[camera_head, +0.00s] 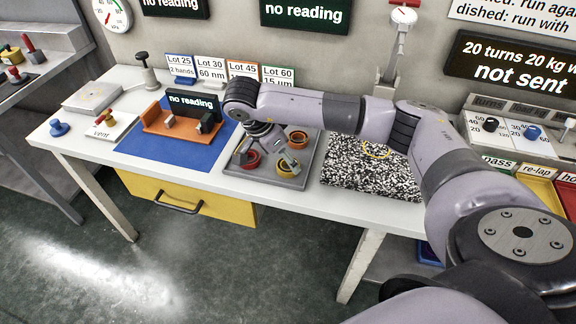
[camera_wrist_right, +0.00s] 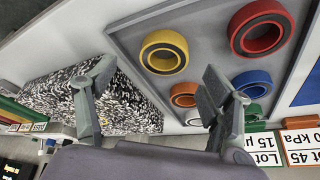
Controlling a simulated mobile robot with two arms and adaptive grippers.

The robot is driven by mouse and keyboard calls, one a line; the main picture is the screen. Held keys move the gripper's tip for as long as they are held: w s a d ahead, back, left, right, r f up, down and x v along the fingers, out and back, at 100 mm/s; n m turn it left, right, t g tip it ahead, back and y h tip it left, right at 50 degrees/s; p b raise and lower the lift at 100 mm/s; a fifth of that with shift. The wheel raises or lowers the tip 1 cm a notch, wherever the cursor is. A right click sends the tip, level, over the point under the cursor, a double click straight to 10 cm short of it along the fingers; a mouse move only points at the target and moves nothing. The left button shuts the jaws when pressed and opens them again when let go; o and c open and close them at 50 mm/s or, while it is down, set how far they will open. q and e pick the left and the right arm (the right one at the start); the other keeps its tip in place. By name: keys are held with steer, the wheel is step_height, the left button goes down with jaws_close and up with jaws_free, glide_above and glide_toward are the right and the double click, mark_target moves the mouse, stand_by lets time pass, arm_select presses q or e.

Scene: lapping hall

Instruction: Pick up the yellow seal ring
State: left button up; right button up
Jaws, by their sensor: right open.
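The yellow seal ring (camera_wrist_right: 150,40) lies in the grey tray (camera_wrist_right: 127,42), near its edge in the right wrist view. In the head view the ring (camera_head: 281,171) sits near the tray's front right, partly behind a finger. My right gripper (camera_head: 268,158) is over the tray with its fingers spread. In the right wrist view the open, empty fingers (camera_wrist_right: 157,78) stand on either side of the view, and the yellow ring shows between and beyond them. My left gripper is not in view.
Red (camera_wrist_right: 238,20), orange (camera_wrist_right: 183,88) and blue (camera_wrist_right: 262,78) rings lie near the yellow one. The speckled plate (camera_head: 345,175) is right of the tray; a blue mat (camera_head: 200,158) with an orange stand (camera_head: 155,122) is left. Lot cards (camera_head: 243,70) stand behind.

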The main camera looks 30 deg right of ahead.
steer(key=x, duration=0.4)
steer(key=shift+w+d+f+p, duration=0.15)
steer(key=shift+w+p, duration=0.15)
steer(key=shift+p, duration=0.05)
steer(key=c, duration=1.3)
